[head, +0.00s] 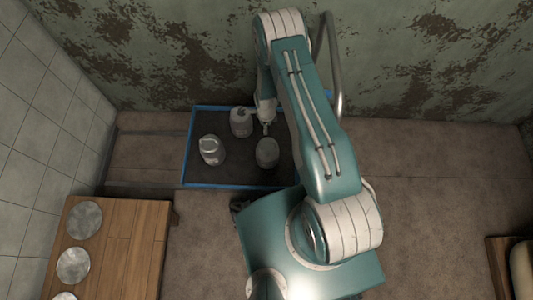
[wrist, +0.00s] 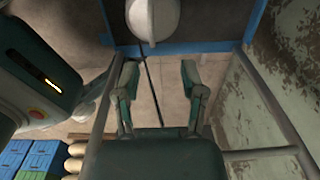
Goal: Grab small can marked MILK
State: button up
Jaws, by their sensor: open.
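A dark tray with a blue rim (head: 186,150) lies on the floor by the back wall. Three pale grey can-like containers stand in it: one at the back (head: 240,122), one at the left (head: 211,151) and one at the right (head: 267,153). No MILK marking is readable, so I cannot tell which is the milk can. My gripper (head: 266,124) is above the tray, just right of the back container and behind the right one. In the wrist view my gripper (wrist: 158,72) has its fingers apart with nothing between. A whitish container (wrist: 154,18) shows beyond the fingertips, cut by the top edge.
A wooden table (head: 118,250) with round metallic lids or plates (head: 84,219) stands at the lower left. A metal rail (head: 333,65) rises beside my arm by the peeling wall. Blue crates (wrist: 14,155) show at the wrist view's lower left. Floor (head: 440,215) at the right is clear.

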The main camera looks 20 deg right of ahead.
notch_tip(320, 180, down, 2)
send_near(268, 151)
jog(key=w, duration=0.3)
jog(key=shift+d+f+m, duration=0.1)
jog(key=shift+f+m, duration=0.2)
jog(key=shift+f, duration=0.05)
jog(key=shift+s+d+f, duration=0.1)
jog(key=shift+s+f, duration=0.05)
jog(key=shift+f, duration=1.15)
jog(key=shift+s+d+f, duration=0.1)
jog(key=shift+f, duration=1.2)
grip_shut()
